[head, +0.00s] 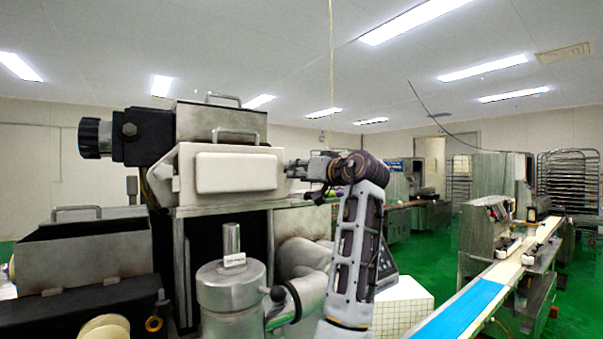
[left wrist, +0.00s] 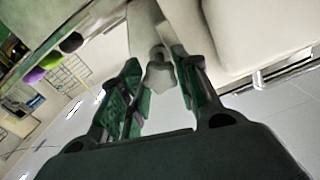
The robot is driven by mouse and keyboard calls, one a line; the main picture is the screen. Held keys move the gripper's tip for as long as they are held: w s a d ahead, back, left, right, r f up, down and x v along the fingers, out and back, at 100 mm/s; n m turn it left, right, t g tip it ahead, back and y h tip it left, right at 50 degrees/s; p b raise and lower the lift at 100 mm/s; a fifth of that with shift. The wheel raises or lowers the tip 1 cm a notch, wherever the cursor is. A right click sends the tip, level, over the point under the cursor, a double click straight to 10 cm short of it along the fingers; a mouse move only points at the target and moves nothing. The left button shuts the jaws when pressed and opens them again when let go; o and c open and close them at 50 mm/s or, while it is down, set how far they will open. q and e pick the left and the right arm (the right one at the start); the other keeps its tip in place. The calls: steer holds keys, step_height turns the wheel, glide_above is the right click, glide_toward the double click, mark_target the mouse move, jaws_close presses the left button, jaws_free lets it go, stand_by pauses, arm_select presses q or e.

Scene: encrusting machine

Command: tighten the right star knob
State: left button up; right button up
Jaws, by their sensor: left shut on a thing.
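The right star knob (left wrist: 160,76) is pale grey and lobed in the left wrist view. It sits on the side of the white machine housing (left wrist: 235,35), between the two dark green fingers of my left gripper (left wrist: 158,62). In the head view, my left gripper (head: 296,168) reaches the right side of the white housing (head: 236,172), pointing left. It is shut on the knob, and its fingers and wrist mostly hide the knob there. My right gripper is in neither view.
A metal cylinder (head: 231,285) stands in front of the machine. A steel hopper (head: 84,250) is at left. A conveyor with a blue belt (head: 460,312) runs along the right. Green floor (head: 420,260) lies open between the machine and the conveyor.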

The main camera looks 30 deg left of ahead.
arm_select(q)
steer(key=n+b, duration=0.1)
steer(key=n, duration=1.4)
steer(key=shift+n, duration=0.4)
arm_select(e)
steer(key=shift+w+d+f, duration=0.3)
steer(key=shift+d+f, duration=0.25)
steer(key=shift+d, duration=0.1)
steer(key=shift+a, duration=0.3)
arm_select(q)
steer(key=o, duration=1)
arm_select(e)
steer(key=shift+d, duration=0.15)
arm_select(q)
steer(key=shift+v, duration=6.05)
